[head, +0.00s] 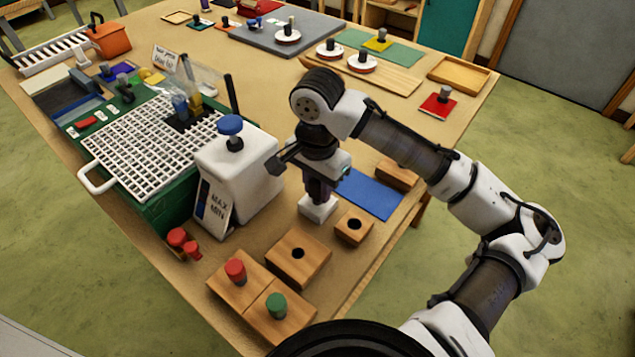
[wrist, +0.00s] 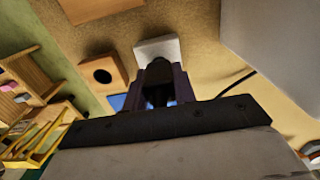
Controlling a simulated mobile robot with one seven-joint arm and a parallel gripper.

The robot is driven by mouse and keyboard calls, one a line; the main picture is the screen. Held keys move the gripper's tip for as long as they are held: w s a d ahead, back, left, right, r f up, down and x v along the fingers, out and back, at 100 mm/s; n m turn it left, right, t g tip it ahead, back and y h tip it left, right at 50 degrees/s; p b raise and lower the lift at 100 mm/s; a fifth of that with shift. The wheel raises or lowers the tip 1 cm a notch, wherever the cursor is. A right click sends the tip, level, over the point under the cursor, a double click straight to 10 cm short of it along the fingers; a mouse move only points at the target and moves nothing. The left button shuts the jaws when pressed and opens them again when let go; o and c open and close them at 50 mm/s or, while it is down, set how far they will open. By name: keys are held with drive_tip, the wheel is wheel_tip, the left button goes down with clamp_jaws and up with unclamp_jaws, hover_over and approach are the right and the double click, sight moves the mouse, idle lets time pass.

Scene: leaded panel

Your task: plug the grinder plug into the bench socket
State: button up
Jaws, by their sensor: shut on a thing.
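My gripper (head: 318,188) points down over the near right part of the bench, just right of the white tank. In the wrist view its purple fingers (wrist: 160,88) are shut on a dark plug (wrist: 158,72). A small white block (head: 318,208), which looks like the bench socket, sits directly below the fingers; it also shows in the wrist view (wrist: 158,47). The plug overlaps the block's edge in the wrist view. I cannot tell whether it touches or enters it, since the fingers hide the contact.
The white tank (head: 240,175) with a blue knob stands close left of my gripper. Wooden blocks with holes (head: 298,262) (head: 353,228) lie in front, and blocks with red and green knobs (head: 235,270) nearer. A blue mat (head: 368,193) lies at right.

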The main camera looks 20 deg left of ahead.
sight(317, 181)
drive_tip(key=shift+f+b, duration=0.3)
drive_tip(key=shift+f, duration=0.45)
drive_tip(key=o, duration=1)
wheel_tip(317, 181, up, 14)
drive_tip(key=shift+f+b, duration=0.1)
drive_tip(key=shift+b, duration=0.45)
